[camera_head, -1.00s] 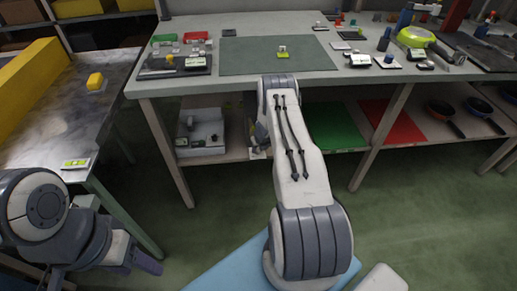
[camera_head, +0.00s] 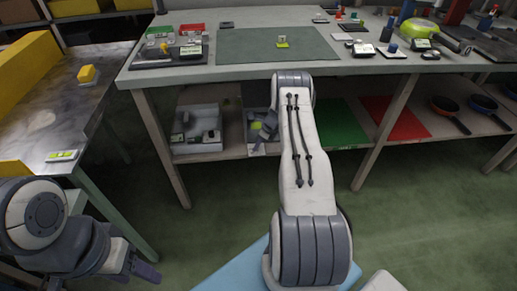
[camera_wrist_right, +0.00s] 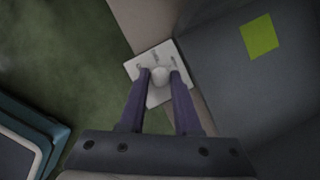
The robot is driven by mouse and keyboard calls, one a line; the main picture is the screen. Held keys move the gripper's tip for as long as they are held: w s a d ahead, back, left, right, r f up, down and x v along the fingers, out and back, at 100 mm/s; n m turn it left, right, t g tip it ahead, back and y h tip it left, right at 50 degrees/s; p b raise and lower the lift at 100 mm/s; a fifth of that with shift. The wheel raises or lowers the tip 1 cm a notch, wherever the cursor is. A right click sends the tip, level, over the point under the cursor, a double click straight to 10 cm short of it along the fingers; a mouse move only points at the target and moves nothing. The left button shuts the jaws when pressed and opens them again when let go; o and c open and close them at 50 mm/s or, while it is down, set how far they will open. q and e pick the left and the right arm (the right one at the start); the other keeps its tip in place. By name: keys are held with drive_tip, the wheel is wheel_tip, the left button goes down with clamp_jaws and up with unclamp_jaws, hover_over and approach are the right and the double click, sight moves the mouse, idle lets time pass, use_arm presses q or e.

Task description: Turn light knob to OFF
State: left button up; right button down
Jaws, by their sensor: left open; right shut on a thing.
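The light knob (camera_wrist_right: 160,76) is a small round white knob on a square white plate (camera_wrist_right: 155,99), in the right wrist view. The two fingers of my right gripper (camera_wrist_right: 160,73) are closed on it, one on each side. In the head view my right gripper (camera_head: 263,128) is by the lower shelf under the table, partly behind my arm, and the knob cannot be made out there. Any marking for the knob's setting is too blurred to read. My left gripper (camera_head: 145,271) is open and empty at the lower left, far from the knob.
The grey table (camera_head: 190,73) carries a green mat (camera_head: 235,48) and several small items. The lower shelf (camera_head: 345,148) holds a grey bin (camera_head: 198,147), green and red sheets and pans. A side bench (camera_head: 50,120) stands at the left. Green floor is clear in front.

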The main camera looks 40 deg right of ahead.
drive_tip(key=n+b, duration=0.2)
drive_tip(key=n+g+y+b, duration=0.1)
drive_tip(key=n+b, duration=0.1)
drive_tip(key=shift+w+f+n+b, duration=0.15)
drive_tip(key=shift+n+b, duration=0.15)
drive_tip(key=shift+n, duration=0.1)
drive_tip(key=shift+n+g+y+b, duration=0.3)
drive_tip(key=shift+n+y+b, duration=0.2)
drive_tip(key=shift+n+b, duration=0.3)
drive_tip(key=shift+a, duration=0.1)
drive_tip(key=c, duration=0.6)
unclamp_jaws()
drive_tip(key=shift+r, duration=0.2)
